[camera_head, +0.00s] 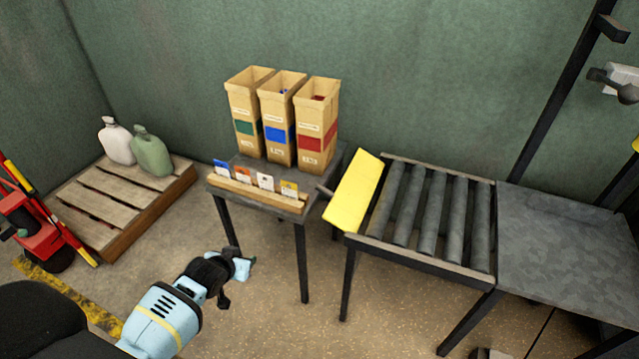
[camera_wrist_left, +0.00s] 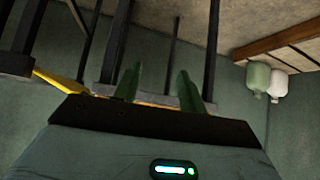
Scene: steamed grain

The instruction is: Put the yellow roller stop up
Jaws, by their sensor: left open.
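The yellow roller stop (camera_head: 355,190) is a flat yellow plate along the left end of the roller conveyor (camera_head: 430,205). It looks tilted outward to the left, though its exact angle is hard to tell. A short dark bar sticks out at its left side. The stop's yellow also shows at the left of the left wrist view (camera_wrist_left: 62,83). My left gripper (camera_head: 238,278) is open and empty, left of the stop and low in front of the small table. Its two fingers (camera_wrist_left: 158,90) stand apart in the left wrist view. My right gripper is not seen.
The small dark table (camera_head: 303,235) stands between my left gripper and the stop, bearing three cardboard boxes (camera_head: 278,120) and a card rack (camera_head: 262,196). A pallet (camera_head: 110,205) with two jugs is at left. A grey table (camera_head: 570,245) adjoins the conveyor. Floor ahead is open.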

